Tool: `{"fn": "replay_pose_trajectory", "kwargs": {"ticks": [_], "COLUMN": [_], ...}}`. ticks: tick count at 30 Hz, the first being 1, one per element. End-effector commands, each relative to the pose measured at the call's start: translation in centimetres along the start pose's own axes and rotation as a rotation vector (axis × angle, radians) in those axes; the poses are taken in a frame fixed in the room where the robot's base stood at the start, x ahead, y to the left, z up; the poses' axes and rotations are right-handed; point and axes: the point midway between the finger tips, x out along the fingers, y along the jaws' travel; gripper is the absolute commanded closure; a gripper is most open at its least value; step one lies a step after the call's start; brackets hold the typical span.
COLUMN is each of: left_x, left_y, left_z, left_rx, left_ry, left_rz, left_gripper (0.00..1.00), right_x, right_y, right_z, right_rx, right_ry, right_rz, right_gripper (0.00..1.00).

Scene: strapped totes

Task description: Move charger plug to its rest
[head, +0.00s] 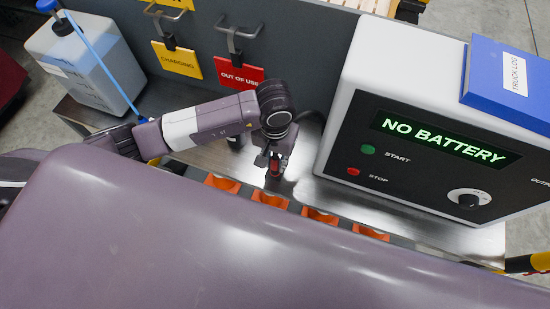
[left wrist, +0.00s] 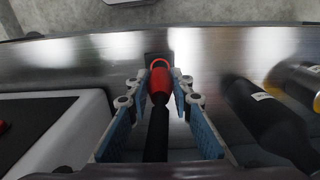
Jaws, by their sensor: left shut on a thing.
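The charger plug (left wrist: 160,88) is red with a ring-shaped end and a black part running back toward my wrist. My left gripper (head: 275,166) is shut on it, with the fingers on both sides of the plug in the left wrist view (left wrist: 160,98). In the head view a bit of red shows between the fingers, above the steel bench (head: 305,188). I cannot tell whether the plug touches the bench. No part is clearly marked as the plug's rest. A row of orange holders (head: 268,199) lies along the front of the bench. My right gripper is not in view.
The charger box (head: 350,110) reads NO BATTERY and stands right of the gripper, with a blue truck log (head: 505,80) on top. Tags reading CHARGING (head: 176,60) and OUT OF USE (head: 238,75) hang behind. A jug (head: 90,65) stands left.

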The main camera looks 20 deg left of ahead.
Motion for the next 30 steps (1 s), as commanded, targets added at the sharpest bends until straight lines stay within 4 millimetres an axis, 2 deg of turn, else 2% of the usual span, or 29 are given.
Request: {"fn": "replay_pose_trajectory", "kwargs": {"ticks": [3,7,30], "left_x": [1.5,2.1,2.3], "left_y": [0.0,0.0,0.0], "left_z": [0.1,0.0,0.0], "left_rx": [-0.001,0.0,0.0], "left_ry": [-0.002,-0.001,0.0], "left_rz": [0.0,0.0,0.0], "left_gripper": [1.0,1.0,1.0], "right_x": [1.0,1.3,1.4], "right_y": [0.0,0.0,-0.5], "right_z": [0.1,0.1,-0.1], "right_rx": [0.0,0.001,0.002], "right_ry": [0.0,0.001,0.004], "right_rz": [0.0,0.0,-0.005], "right_gripper": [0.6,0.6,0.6]}}
